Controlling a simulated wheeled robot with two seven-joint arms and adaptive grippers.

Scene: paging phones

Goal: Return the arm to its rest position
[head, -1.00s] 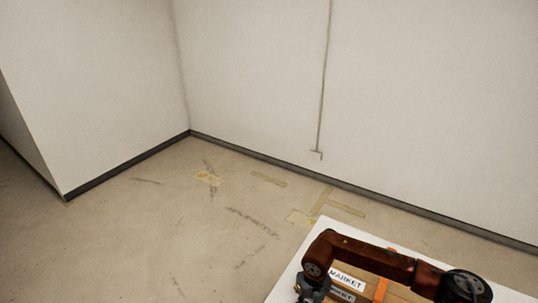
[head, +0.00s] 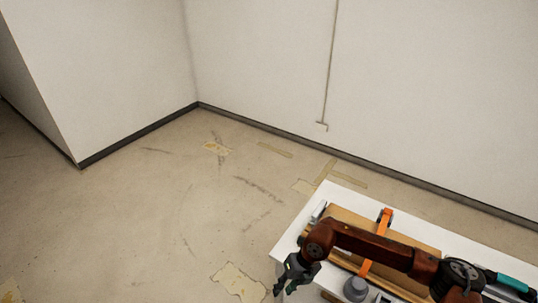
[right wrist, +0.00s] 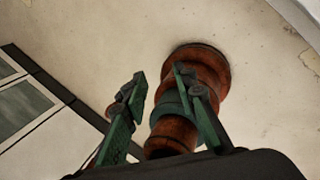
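My right arm comes in from the lower right in the head view, reddish-brown and bent over a white table. Its dark gripper (head: 290,282) points down beside the table's left edge. In the right wrist view the two green fingers stand apart with nothing between the tips (right wrist: 160,74). My left gripper is not in view.
The white table (head: 287,239) carries a brown wooden thing (head: 347,219) with an orange strap or clamp (head: 385,219). A grey round thing (head: 355,290) and a teal-handled tool (head: 511,282) lie nearby. Open floor is to the left; walls stand behind.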

